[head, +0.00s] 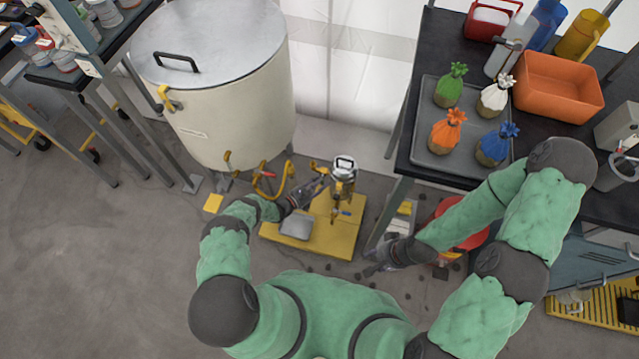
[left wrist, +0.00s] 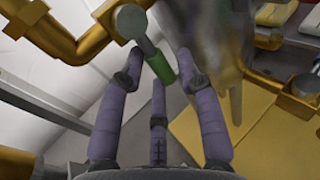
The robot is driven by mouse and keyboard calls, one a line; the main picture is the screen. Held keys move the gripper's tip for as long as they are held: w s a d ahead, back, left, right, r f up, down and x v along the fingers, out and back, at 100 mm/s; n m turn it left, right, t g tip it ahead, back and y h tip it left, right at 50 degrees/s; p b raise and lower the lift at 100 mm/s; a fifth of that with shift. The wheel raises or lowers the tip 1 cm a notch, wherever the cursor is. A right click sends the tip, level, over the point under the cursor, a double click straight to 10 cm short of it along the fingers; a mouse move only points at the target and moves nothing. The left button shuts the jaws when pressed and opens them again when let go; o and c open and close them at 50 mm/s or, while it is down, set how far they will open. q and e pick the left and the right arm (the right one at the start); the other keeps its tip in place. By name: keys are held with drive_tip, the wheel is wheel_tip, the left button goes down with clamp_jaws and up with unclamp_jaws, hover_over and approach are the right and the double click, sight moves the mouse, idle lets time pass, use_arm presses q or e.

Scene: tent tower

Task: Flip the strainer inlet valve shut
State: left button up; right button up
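A short valve lever with a grey end and green grip (left wrist: 158,62) shows in the left wrist view, beside a brass pipe (left wrist: 62,38). My left gripper (left wrist: 160,58) has its fingers spread, with the green grip between the tips; contact is unclear. In the head view, my left gripper (head: 316,186) is just left of the silver-topped strainer assembly (head: 344,172) on a yellow base (head: 338,238). The green grip cannot be made out there. My right gripper (head: 380,262) is low beside the bench, away from the valves; its fingers are too small to judge.
A large cream tank (head: 235,110) stands behind, with yellow hose (head: 262,185) and a red lever (head: 268,175) at its foot. A grey box (head: 296,227) lies on the yellow base. The dark bench at right carries a tray (head: 430,145) of colourful wrapped bundles. Open floor is at left.

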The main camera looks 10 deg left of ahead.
use_arm(q)
drive_tip(key=v, duration=1.2)
idle(0.3)
drive_tip(key=s+d+r+m+g+p, duration=0.2)
drive_tip(key=s+d+r+m+g, duration=0.2)
drive_tip(key=s+d+m+g, duration=0.25)
drive_tip(key=s+d+r+m+g+p, duration=0.2)
drive_tip(key=s+d+r+m+g, duration=0.1)
drive_tip(key=s+d+m+g, duration=0.4)
drive_tip(key=s+r+m+y+p, duration=0.1)
drive_tip(key=s+r+m+y, duration=0.2)
drive_tip(key=r+m, duration=0.3)
drive_tip(key=s+r+m+y+p, duration=0.2)
drive_tip(key=s+r+m, duration=0.3)
drive_tip(key=r, duration=0.9)
drive_tip(key=shift+m+y, duration=0.5)
drive_tip(key=shift+m, duration=0.55)
